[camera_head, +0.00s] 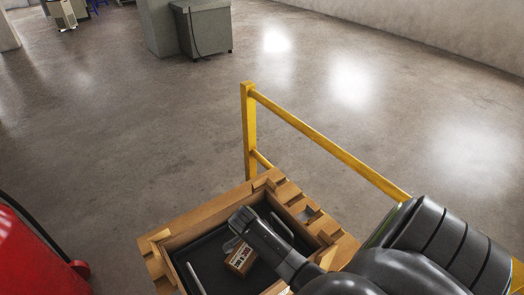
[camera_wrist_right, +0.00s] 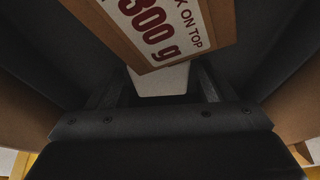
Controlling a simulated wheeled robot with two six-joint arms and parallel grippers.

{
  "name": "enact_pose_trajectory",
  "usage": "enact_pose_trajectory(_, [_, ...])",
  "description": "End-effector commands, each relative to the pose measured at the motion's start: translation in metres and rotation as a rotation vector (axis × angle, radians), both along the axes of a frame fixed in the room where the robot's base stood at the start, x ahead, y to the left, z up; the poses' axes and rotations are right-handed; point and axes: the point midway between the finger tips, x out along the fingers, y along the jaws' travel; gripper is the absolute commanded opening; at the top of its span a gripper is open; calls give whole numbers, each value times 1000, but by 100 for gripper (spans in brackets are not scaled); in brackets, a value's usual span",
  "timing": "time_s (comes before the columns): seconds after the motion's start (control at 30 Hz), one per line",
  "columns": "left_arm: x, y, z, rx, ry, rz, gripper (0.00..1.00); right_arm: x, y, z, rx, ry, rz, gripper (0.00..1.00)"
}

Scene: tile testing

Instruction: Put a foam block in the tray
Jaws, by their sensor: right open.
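A dark tray (camera_head: 207,262) sits inside a wooden crate. My right gripper (camera_head: 234,238) reaches down into it, beside a brown box (camera_head: 241,258) with a printed white label. In the right wrist view the box (camera_wrist_right: 165,28) is close and reads "300 g" and "K ON TOP". A white block (camera_wrist_right: 158,81), possibly foam, shows below the box's edge, between the two dark fingers of my right gripper (camera_wrist_right: 158,88). The fingers are apart, and whether they touch it cannot be told. Most of the white block is hidden. My left gripper is out of view.
The notched wooden crate (camera_head: 187,220) has raised walls around the tray. A yellow railing (camera_head: 322,140) stands behind and to the right. A red object (camera_head: 32,258) is at lower left. A grey cabinet (camera_head: 205,27) stands far back, with open floor between.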

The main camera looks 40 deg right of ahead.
Motion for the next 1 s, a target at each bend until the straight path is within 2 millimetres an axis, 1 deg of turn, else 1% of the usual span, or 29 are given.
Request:
enact_pose_trajectory(0.17, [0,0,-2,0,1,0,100,2,8,19,1,-4,1,75])
enact_pose_trajectory(0.4, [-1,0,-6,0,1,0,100,5,27,63,1,-7,1,75])
enact_pose_trajectory(0.6, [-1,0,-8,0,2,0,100,6,40,95,2,-4,1,75])
enact_pose_trajectory(0.7, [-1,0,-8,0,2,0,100,6,43,104,0,-2,0,75])
enact_pose_trajectory(0.8, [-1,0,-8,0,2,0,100,6,45,109,0,-1,0,75])
enact_pose_trajectory(1.0, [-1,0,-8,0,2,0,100,5,45,110,0,0,0,75])
